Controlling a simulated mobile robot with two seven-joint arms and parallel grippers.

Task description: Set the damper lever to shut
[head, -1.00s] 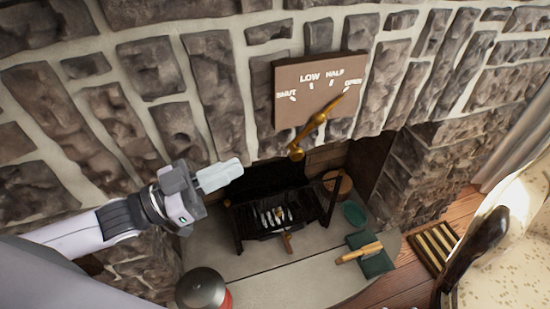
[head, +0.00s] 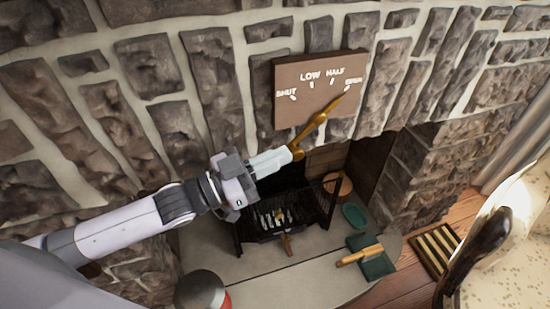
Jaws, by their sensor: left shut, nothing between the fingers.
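The damper plate (head: 290,108) is a brown panel on the stone wall, marked SHUT, LOW, HALF and OPEN from left to right. Its brass lever (head: 321,118) slants up to the right, with its pointed end near the OPEN mark. The lever's lower end has a knob, just at the tip of my left gripper (head: 287,157). My left gripper is shut and empty, reaching in from the left below the plate. I cannot tell whether it touches the knob. My right gripper is not in view.
Below is a fireplace with a black grate (head: 275,218) on a pale stone hearth (head: 258,264). A green dish (head: 354,216), a green cloth (head: 378,267) with a wooden-handled tool and a rounded metal-topped object (head: 200,289) are on or by the hearth. A patterned armchair (head: 510,255) stands at right.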

